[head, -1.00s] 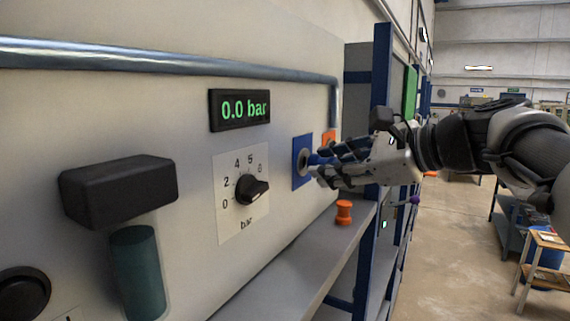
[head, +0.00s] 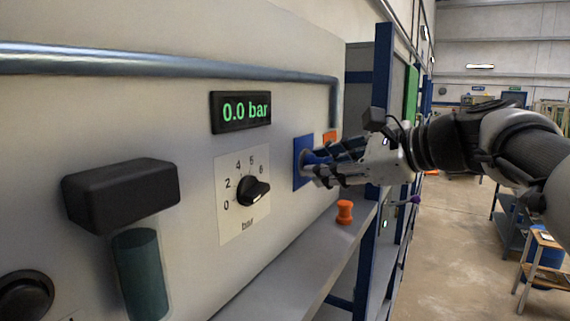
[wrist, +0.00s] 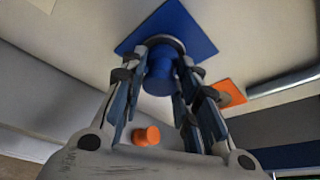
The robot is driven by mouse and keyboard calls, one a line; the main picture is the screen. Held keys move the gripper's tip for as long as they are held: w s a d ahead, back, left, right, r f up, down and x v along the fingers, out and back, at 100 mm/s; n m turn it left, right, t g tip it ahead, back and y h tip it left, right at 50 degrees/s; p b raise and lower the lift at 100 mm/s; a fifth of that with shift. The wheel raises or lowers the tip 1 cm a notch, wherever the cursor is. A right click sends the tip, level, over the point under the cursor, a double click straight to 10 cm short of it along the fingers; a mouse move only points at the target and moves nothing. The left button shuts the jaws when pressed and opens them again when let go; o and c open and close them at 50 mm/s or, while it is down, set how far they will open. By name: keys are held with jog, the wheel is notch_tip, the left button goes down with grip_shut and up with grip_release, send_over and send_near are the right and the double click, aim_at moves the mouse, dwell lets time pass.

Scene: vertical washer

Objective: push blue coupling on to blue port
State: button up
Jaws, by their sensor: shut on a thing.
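The blue port is a blue square plate (head: 301,160) on the machine's panel, with a grey ring at its centre. It also shows in the wrist view (wrist: 190,28). The blue coupling (wrist: 162,78) is a blue cylinder between my fingers, lined up with the ring. My gripper (head: 318,168) is shut on the coupling, with its fingertips close against the plate. In the wrist view the coupling's far end meets the grey ring; I cannot tell how deep it sits on the port. In the head view my fingers hide most of the coupling.
An orange plate (head: 329,138) is just right of the blue one. An orange coupling (head: 344,212) stands on the grey shelf (head: 285,270) below. The display (head: 240,111) reads 0.0 bar, above a black knob (head: 252,190). A blue frame post (head: 383,100) stands behind my gripper.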

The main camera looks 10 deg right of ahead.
jog(key=o, duration=1)
jog(key=shift+o, duration=0.2)
jog(key=v, duration=1.2)
